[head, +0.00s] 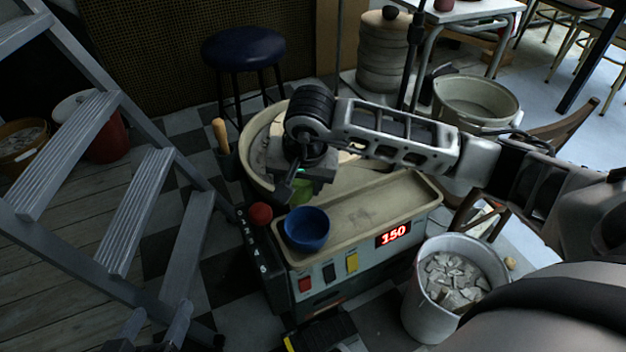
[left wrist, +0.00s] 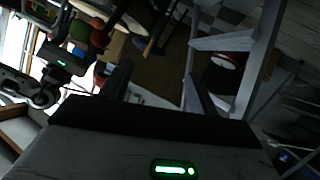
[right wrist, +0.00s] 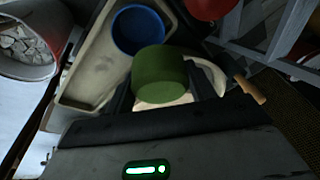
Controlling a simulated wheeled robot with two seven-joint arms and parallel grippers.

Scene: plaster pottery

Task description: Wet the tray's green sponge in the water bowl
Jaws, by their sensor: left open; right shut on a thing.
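The green sponge (head: 302,187) is held in my right gripper (head: 297,186), above the back-left part of the wheel's tray (head: 425,192). In the right wrist view the round sponge (right wrist: 160,75) sits between my right gripper's fingers (right wrist: 160,98). The blue water bowl (head: 307,229) stands upright at the tray's front-left end, just in front of the sponge; it also shows in the right wrist view (right wrist: 138,29). The sponge appears apart from the bowl, and the water inside cannot be made out. My left gripper (head: 157,325) is open and empty, low at the left.
A red ball-topped lever (head: 261,213) stands beside the bowl. The wheel basin (head: 252,150) lies behind the tray. A stepladder (head: 140,210) fills the left side, close to my left gripper. A bucket of plaster scraps (head: 414,310) stands at the right front.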

